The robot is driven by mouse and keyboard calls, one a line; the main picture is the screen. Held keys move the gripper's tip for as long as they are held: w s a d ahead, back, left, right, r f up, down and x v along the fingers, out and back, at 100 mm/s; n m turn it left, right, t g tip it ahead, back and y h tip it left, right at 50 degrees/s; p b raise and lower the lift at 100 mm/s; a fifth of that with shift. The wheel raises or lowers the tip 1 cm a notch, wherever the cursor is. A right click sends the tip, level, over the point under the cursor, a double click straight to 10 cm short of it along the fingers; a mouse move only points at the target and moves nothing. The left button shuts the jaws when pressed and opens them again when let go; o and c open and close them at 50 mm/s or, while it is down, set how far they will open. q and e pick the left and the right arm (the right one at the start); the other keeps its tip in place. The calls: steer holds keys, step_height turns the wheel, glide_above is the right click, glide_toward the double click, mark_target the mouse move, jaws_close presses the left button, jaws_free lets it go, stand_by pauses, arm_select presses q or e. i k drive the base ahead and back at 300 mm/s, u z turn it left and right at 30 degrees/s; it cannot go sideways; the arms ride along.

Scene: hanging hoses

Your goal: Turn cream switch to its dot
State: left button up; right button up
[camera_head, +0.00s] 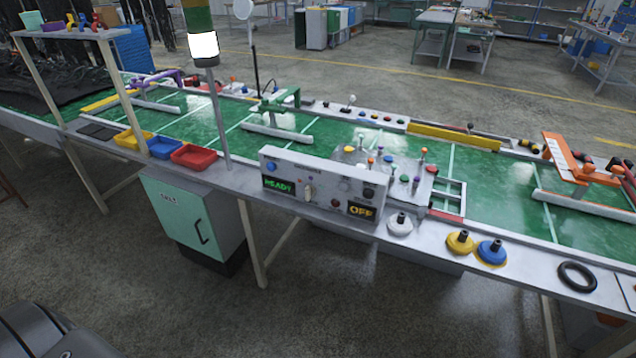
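A grey control box (325,187) stands on the near edge of the long bench. A small pale knob, which looks like the cream switch (309,191), sits on its front face just right of a lit green READY display (278,186). The knob looks roughly upright. Small marks show above it, but I cannot make out its dot. A lit OFF display (361,211) is at the box's lower right. Neither of my grippers is in view.
A beacon pole (216,110) and red tray (194,155) stand left of the box. A white knobbed disc (400,224), yellow disc (460,242), blue disc (491,252) and black ring (577,277) lie to the right. The floor in front is open.

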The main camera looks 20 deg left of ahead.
mark_target(309, 189)
steer(key=k, duration=0.65)
steer(key=z, duration=0.55)
steer(key=i, duration=1.1)
steer(key=u, duration=0.5)
